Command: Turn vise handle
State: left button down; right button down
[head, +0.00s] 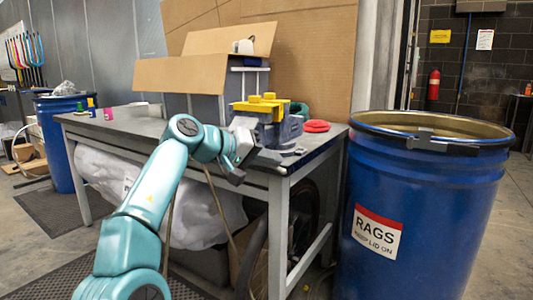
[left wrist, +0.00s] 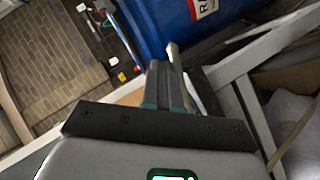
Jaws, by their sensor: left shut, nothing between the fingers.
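The vise (head: 283,132), a blue-grey block with yellow parts on top, stands on the near right corner of the grey workbench (head: 140,127). My left gripper (head: 236,174) is at the bench's front edge, just left of and below the vise. In the left wrist view its dark fingers (left wrist: 165,88) are shut with nothing between them. A thin pale bar (left wrist: 175,58) shows close beside the fingertips; I cannot tell whether it is the vise handle or whether it touches them. In the head view the handle cannot be made out. My right gripper is not in view.
A blue rag drum (head: 425,215) stands close to the bench's right end. A red disc (head: 316,126) lies right of the vise, and a cardboard box (head: 180,75) stands behind. The bench's grey legs (head: 278,235) and a white bag (head: 120,180) are below.

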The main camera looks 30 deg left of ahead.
pick_arm(q)
jog(key=shift+w+f+m+y+b, duration=0.1)
jog(key=shift+f+m+y+b, duration=0.25)
jog(key=shift+f, duration=0.45)
jog(key=shift+w, duration=0.1)
jog(key=shift+r, duration=0.1)
